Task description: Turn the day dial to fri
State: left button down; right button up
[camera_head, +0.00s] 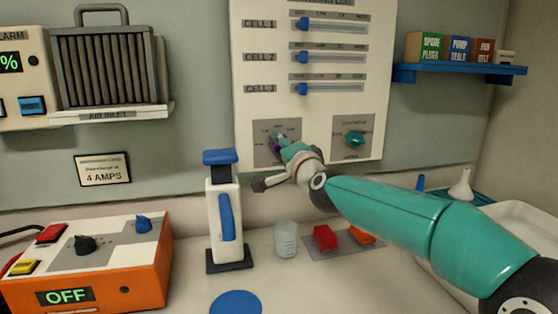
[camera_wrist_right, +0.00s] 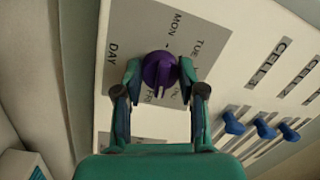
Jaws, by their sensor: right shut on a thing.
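The day dial is a purple knob (camera_wrist_right: 158,68) on a grey plate (camera_wrist_right: 122,24) marked DAY, with MON, TUE and FRI readable around it. In the head view the dial (camera_head: 274,146) is at the lower left of the white wall panel (camera_head: 248,95), mostly hidden by my right gripper (camera_head: 281,146). In the right wrist view my right gripper (camera_wrist_right: 159,74) is shut on the dial, one finger on each side. I cannot tell for sure which day its pointer marks. FRI is partly hidden below the knob, between the fingers. My left gripper is not in view.
A second, green dial (camera_head: 355,138) is on the panel to the right, with several blue sliders (camera_head: 302,57) above. A white and blue device (camera_head: 224,200), a clear cup (camera_head: 286,239) and an orange box (camera_head: 145,265) stand on the counter below. A blue shelf (camera_head: 460,70) is at right.

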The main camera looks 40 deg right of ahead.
jog(key=shift+f+m+b, duration=0.1)
jog(key=shift+m+b, duration=0.2)
jog(key=shift+m, duration=0.8)
jog(key=o, duration=1.1)
jog(key=shift+o, duration=0.2)
jog(key=v, duration=1.2)
jog(key=shift+f, duration=0.1)
